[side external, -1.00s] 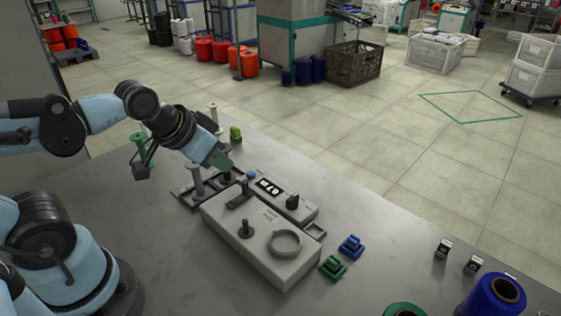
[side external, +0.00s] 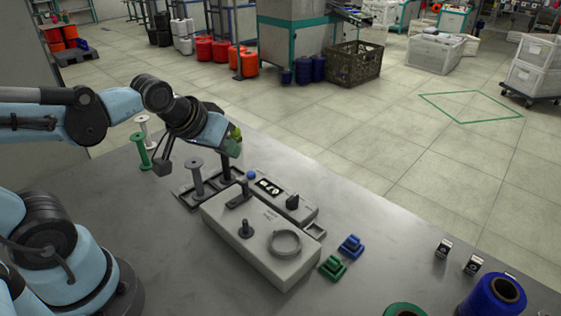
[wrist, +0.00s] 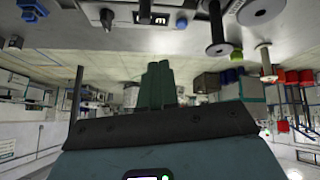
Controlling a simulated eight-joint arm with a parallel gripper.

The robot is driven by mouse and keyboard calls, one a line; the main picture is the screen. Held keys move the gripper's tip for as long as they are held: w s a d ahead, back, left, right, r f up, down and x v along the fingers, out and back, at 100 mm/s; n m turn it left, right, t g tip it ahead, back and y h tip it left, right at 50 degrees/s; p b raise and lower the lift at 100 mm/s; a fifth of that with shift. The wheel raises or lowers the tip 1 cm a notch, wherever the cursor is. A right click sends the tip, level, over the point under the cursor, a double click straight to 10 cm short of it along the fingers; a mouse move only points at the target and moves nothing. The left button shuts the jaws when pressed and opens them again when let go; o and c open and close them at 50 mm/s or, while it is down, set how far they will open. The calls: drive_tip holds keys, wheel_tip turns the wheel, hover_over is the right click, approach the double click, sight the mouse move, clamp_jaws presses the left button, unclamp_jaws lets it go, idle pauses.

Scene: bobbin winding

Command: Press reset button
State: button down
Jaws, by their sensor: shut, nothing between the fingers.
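The winder's control box (side external: 305,211) has a small blue button (side external: 251,175) at its far left end, beside a dark display (side external: 268,186). I cannot read which button is marked reset. My gripper (side external: 233,150) is above and behind the blue button, apart from it, angled right. Its green fingers are shut together and empty in the wrist view (wrist: 158,85). The wrist view is upside down; there the blue button (wrist: 182,22), display (wrist: 150,18) and black knob (wrist: 107,18) are at the top, beyond the fingers.
The winder's grey body (side external: 265,245) stands in front of the control box. A grey spool (side external: 197,178) and a green spool (side external: 144,151) stand to its left. A yellow-green object (side external: 235,131) is partly behind my gripper.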

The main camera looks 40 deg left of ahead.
sight(248, 174)
drive_tip(key=w+a+n+t+y, duration=0.1)
drive_tip(key=w+a+n, duration=0.3)
drive_tip(key=w+n, duration=0.4)
drive_tip(key=shift+a+f, duration=0.4)
drive_tip(key=shift+f, duration=0.1)
drive_tip(key=shift+f, duration=4.3)
drive_tip(key=shift+f, duration=0.15)
drive_tip(key=shift+f, duration=0.3)
drive_tip(key=shift+f, duration=0.45)
drive_tip(key=shift+r, duration=0.9)
